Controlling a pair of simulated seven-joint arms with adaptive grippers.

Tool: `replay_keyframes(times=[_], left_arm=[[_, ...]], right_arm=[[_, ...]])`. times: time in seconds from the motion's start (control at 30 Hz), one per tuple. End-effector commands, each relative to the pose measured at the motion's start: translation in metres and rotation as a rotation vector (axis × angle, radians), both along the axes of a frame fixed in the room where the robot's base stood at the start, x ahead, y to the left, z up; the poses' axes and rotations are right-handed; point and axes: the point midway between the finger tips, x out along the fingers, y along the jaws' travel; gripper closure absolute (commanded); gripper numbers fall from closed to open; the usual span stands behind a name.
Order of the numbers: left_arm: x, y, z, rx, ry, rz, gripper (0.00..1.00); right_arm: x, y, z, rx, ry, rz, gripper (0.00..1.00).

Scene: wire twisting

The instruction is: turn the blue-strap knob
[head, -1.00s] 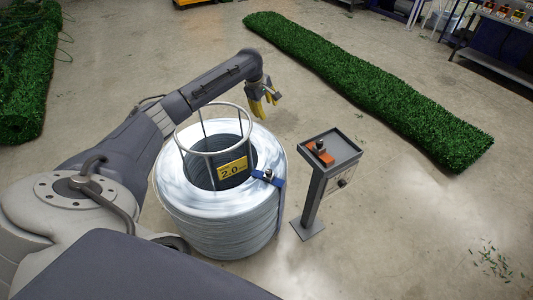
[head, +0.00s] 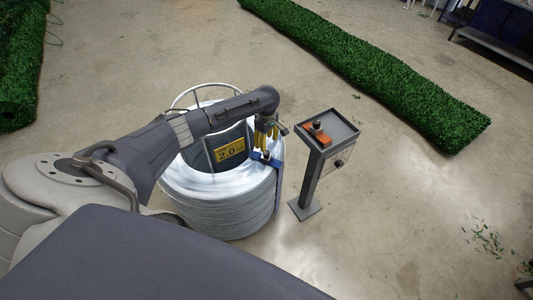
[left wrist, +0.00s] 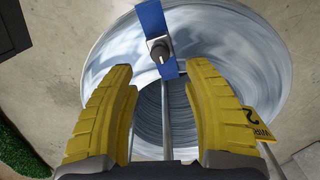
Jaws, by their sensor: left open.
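The wire coil (head: 225,212) stands on the floor in the middle of the head view. A blue strap (head: 276,164) runs over its right rim. The strap's dark knob (left wrist: 160,50) shows clearly in the left wrist view, between and just beyond my fingertips; the strap (left wrist: 151,19) extends past it. In the head view the knob is small and close to the fingers. My left gripper (head: 263,147) is open and empty, with yellow fingers pointing down over the strap. The fingers (left wrist: 161,69) appear apart from the knob. My right gripper is not in view.
A grey pedestal (head: 312,178) with a tray on top stands right of the coil. An orange block (head: 324,140) and a knob lie in the tray. A wire frame with a yellow 2.0 label (head: 229,149) rises inside the coil. Green turf (head: 370,70) lies behind.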

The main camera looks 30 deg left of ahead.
Motion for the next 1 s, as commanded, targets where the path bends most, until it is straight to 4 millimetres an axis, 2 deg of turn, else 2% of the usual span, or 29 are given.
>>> replay_keyframes(times=[0.03, 0.2, 0.5, 0.7, 1.0], left_arm=[[-0.001, -0.001, -0.011, -0.002, 0.003, 0.003, 0.5], [-0.001, 0.0, -0.039, -0.001, 0.003, 0.002, 0.5], [0.0, 0.0, -0.073, -0.001, 0.001, 0.002, 0.5], [0.0, 0.0, -0.082, -0.001, 0.0, 0.002, 0.5], [0.0, 0.0, -0.084, 0.0, 0.0, 0.0, 0.5]], right_arm=[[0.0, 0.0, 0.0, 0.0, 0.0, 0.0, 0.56], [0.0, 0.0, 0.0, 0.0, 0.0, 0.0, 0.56], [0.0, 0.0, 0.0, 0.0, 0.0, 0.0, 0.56], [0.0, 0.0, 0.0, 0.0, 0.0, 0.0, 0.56], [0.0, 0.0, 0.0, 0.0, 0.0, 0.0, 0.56]])
